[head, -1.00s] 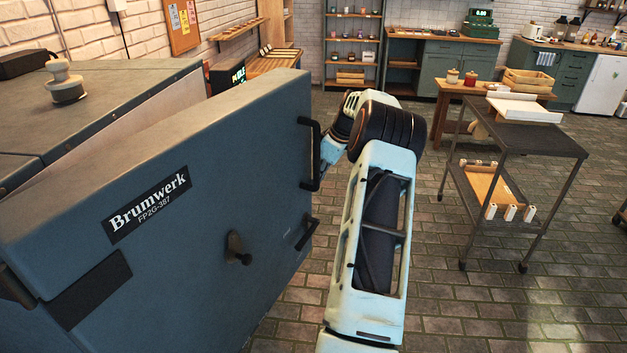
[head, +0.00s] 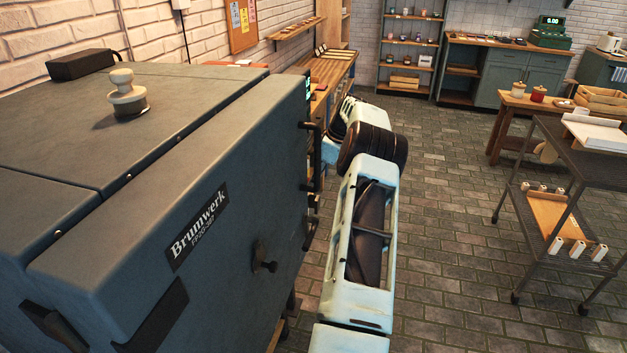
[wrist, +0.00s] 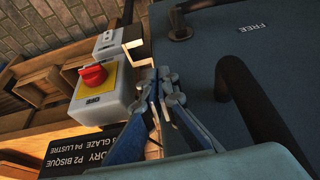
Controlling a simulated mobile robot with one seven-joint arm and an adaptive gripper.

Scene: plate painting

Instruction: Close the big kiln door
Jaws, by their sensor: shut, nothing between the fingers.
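The big kiln door (head: 225,235) is a thick blue-grey slab with a Brumwerk plate. In the head view it lies alongside the kiln body (head: 75,115), with a narrow dark seam between them. I cannot tell whether it is fully shut. A dark bar handle (head: 316,160) is at its far edge. In the wrist view the door face (wrist: 205,65) fills the right side, with a handle (wrist: 240,95). My gripper (wrist: 157,80) is shut and empty, beside the door's edge, left of the handle. Contact is unclear. In the head view my wrist hides the fingers.
A grey control box with a red knob (wrist: 93,75) is close to my fingers in the wrist view. A dark cart (head: 560,160) stands at the right. A wooden bench (head: 330,68) is beyond the kiln. The brick floor (head: 440,200) between is clear.

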